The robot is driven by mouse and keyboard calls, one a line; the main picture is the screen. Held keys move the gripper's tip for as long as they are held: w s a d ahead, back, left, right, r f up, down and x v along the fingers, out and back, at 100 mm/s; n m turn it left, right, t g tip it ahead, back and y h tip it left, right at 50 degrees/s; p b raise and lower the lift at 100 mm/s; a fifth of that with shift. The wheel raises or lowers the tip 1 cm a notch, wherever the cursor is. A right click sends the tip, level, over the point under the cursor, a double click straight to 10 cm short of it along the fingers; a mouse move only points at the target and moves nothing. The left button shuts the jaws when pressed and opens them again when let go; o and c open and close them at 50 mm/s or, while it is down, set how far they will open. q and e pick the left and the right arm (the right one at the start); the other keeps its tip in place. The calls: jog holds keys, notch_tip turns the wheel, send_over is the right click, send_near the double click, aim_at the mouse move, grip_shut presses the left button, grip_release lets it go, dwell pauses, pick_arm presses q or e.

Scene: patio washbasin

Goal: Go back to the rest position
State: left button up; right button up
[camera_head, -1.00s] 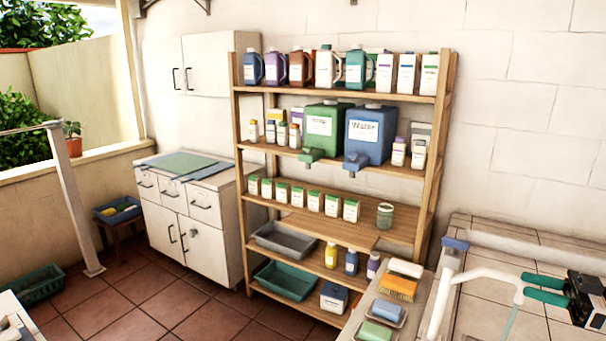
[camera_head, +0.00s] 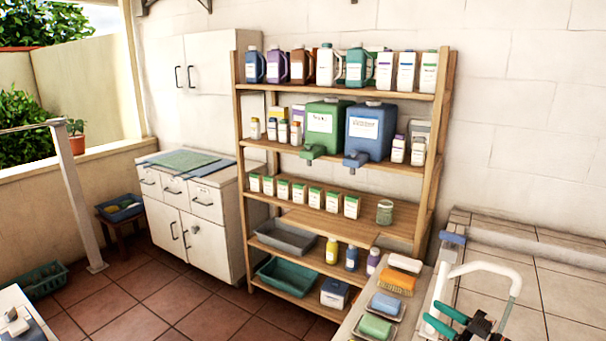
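My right gripper (camera_head: 430,311) is at the bottom edge of the head view, in front of the white tap (camera_head: 484,267) and beside the soap trays. Its two green fingers point left with a gap between them. The rest of that arm is cut off by the picture's edge. My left gripper is not in view.
A green soap (camera_head: 375,327), a blue soap (camera_head: 386,304) and an orange brush (camera_head: 397,284) lie left of the tap. A wooden shelf (camera_head: 330,217) with bottles stands behind. A white cabinet (camera_head: 205,250) stands left; the tiled floor (camera_head: 130,300) before it is clear.

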jog(key=s+a+f+m+h, duration=0.6)
jog(key=s+a+f+h, duration=0.25)
jog(key=a+f, duration=0.2)
jog(key=s+d+f+g+h, duration=0.15)
jog(key=s+g, duration=0.35)
jog(key=s, duration=0.9)
jog(key=s+f+g+h, duration=0.15)
jog(key=s+g, duration=0.35)
jog(key=s, duration=0.8)
notch_tip(320, 180, down, 27)
jog(key=s+g, duration=0.1)
jog(key=g, duration=0.1)
jog(key=s+d+f, duration=0.2)
jog(key=s+f, duration=1.3)
jog(key=s, duration=0.1)
jog(key=shift+d+g+h, duration=0.25)
jog(key=shift+g+h, duration=0.15)
jog(key=shift+h, duration=0.05)
